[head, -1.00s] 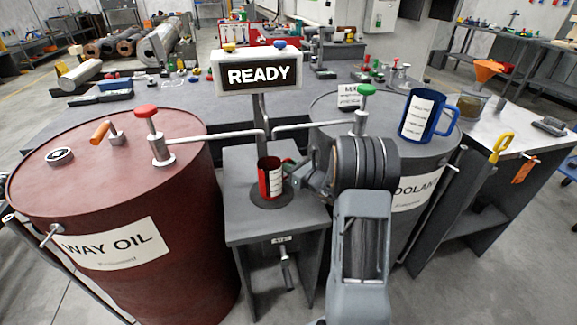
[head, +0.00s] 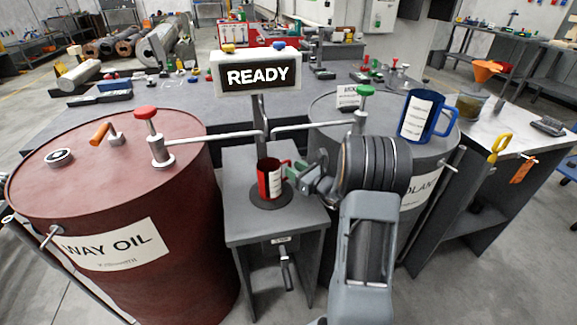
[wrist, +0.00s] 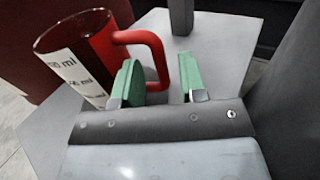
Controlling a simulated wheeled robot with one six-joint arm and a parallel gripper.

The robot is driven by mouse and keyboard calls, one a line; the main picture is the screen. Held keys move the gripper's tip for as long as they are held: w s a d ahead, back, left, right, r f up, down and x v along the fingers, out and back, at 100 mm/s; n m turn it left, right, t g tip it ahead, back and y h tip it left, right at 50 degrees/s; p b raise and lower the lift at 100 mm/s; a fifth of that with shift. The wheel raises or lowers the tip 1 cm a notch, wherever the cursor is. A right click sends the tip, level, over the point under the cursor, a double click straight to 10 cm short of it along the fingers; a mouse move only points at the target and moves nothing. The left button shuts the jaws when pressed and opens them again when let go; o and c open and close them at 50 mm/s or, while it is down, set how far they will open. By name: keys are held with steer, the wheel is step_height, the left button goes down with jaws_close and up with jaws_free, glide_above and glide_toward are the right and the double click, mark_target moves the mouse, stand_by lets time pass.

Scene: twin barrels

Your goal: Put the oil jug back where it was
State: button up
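The oil jug, a red jug with a white scale label (head: 268,180), stands upright on the round dark pad (head: 271,203) on the small grey stand between the barrels. Its handle faces right, toward my gripper (head: 298,176). In the wrist view the jug (wrist: 98,52) is at the upper left, with its red handle extending right. My gripper (wrist: 160,82) has its green fingers apart, with the outer part of the handle showing between them. A gap shows between the handle and the right finger. The jug looks empty from above.
The red WAY OIL barrel (head: 105,200) stands left, with a red-knobbed pump spout over the stand. The grey coolant barrel (head: 325,112) stands right, with a blue jug (head: 416,116) on top. A READY sign (head: 257,76) rises behind. A tap handle (head: 287,270) sticks out in front.

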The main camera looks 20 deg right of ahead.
steer(key=v, duration=0.8)
steer(key=shift+p, duration=0.35)
steer(key=a+n+g+y, duration=0.1)
steer(key=a+n, duration=0.1)
steer(key=a, duration=0.1)
steer(key=s+a+r+n+g+y, duration=0.1)
steer(key=a+n+g, duration=0.1)
steer(key=a, duration=0.1)
steer(key=s+a+n+g+y, duration=0.1)
steer(key=a+n+y, duration=0.1)
steer(key=a, duration=0.1)
steer(key=shift+r+n+g, duration=0.4)
steer(key=s+a+n+g, duration=0.6)
steer(key=a+n+g, duration=0.1)
steer(key=a+n, duration=0.15)
steer(key=s+r+n+g+h, duration=0.1)
steer(key=s+r+n+h, duration=0.1)
steer(key=s+n+h, duration=0.7)
steer(key=n+h, duration=0.2)
steer(key=n, duration=0.5)
steer(key=shift+r+g, duration=0.2)
steer(key=shift+g, duration=0.2)
steer(key=shift+s+d, duration=0.15)
